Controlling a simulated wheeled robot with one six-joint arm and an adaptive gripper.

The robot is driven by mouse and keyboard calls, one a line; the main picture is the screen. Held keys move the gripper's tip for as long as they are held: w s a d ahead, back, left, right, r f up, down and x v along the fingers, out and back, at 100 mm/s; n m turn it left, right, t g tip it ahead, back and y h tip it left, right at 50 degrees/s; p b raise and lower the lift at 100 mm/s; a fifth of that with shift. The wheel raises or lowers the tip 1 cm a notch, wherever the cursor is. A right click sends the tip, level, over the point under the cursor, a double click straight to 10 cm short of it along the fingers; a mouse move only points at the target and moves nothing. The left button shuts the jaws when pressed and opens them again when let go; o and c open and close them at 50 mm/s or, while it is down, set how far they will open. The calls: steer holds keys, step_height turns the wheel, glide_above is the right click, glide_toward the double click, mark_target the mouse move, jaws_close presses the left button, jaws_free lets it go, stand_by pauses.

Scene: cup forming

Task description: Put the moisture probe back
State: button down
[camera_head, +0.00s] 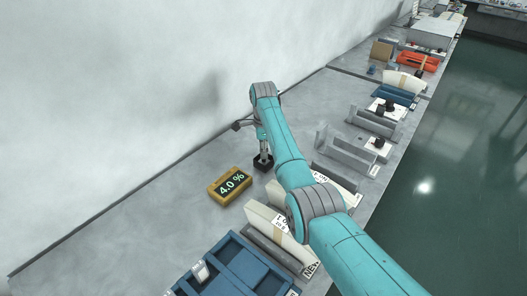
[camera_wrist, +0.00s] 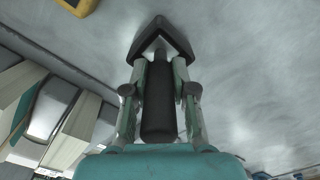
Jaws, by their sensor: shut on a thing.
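My gripper (camera_head: 262,146) points down at the bench beside the wall. In the wrist view its two fingers (camera_wrist: 160,95) are shut on the dark cylindrical moisture probe (camera_wrist: 158,115). A black block-like holder (camera_head: 263,162) is directly below the gripper in the head view. It shows as a dark V-shaped piece (camera_wrist: 175,36) at the probe's far end in the wrist view. I cannot tell whether the probe is seated in it or just above it. The yellow meter (camera_head: 230,186) reading 4.0 % lies on the bench to the left of the holder.
A blue tray (camera_head: 222,262) and cream blocks (camera_head: 262,218) stand in front. Grey brackets (camera_head: 345,153) and a blue box (camera_head: 394,95) stand to the right. Bare bench (camera_head: 130,240) lies left of the meter. The pale wall (camera_head: 130,90) rises close behind my arm.

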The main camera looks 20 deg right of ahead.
steer(key=shift+f, duration=0.25)
steer(key=shift+f, duration=0.15)
steer(key=c, duration=0.9)
jaws_free()
steer(key=shift+c, duration=0.2)
step_height(320, 180, up, 12)
steer(key=shift+r, duration=0.15)
